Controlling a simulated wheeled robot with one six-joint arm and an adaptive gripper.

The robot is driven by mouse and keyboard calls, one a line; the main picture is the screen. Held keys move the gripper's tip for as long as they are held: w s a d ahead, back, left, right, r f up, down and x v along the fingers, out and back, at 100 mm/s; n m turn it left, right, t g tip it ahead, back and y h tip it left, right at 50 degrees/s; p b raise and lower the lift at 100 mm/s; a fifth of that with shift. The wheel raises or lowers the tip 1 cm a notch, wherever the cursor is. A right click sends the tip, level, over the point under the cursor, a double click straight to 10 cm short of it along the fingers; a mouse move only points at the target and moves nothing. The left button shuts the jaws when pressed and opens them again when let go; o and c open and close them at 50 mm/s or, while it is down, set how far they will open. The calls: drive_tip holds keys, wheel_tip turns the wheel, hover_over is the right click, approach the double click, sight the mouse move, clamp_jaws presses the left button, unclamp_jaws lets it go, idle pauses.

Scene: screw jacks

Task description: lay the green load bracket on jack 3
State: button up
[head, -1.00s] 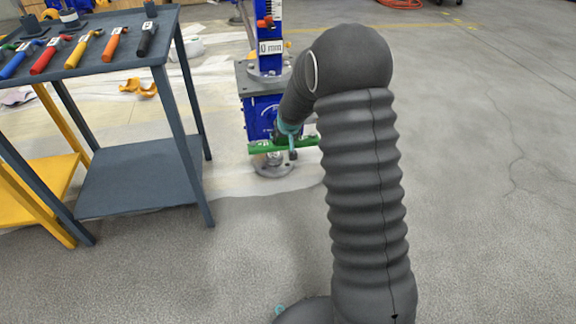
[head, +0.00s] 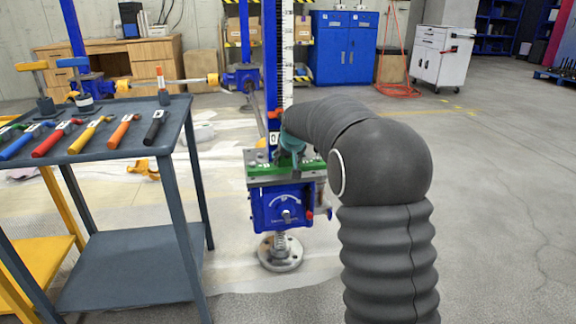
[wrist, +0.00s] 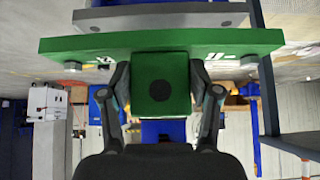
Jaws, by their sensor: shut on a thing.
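The green load bracket (head: 259,168) is a flat bar with a square block. It lies level at the grey top plate (head: 262,181) of a blue screw jack (head: 290,208); I cannot tell whether it touches. I cannot read the jack's number. My gripper (head: 292,150) is shut on the bracket's block, partly hidden behind my arm. In the wrist view, upside down, both fingers (wrist: 163,95) grip the sides of the green block (wrist: 161,88), with bolt heads near the bar's ends and a grey plate (wrist: 160,16) beyond it.
A dark cart (head: 130,150) with several coloured-handled tools stands at the left. A blue column with a scale (head: 287,50) rises behind the jack. Another blue jack (head: 241,77) stands farther back. Blue cabinets (head: 343,48) line the back. The floor at the right is clear.

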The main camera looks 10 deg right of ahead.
drive_tip(key=shift+w+r+x, duration=0.1)
drive_tip(key=shift+x, duration=0.9)
drive_tip(key=shift+w+r+x, duration=0.1)
drive_tip(key=shift+w+x, duration=0.05)
drive_tip(key=shift+x, duration=0.9)
drive_tip(key=shift+w+r+x, duration=0.1)
drive_tip(key=shift+x, duration=0.9)
drive_tip(key=shift+s, duration=0.2)
drive_tip(key=shift+f+b, duration=0.85)
drive_tip(key=shift+f, duration=0.25)
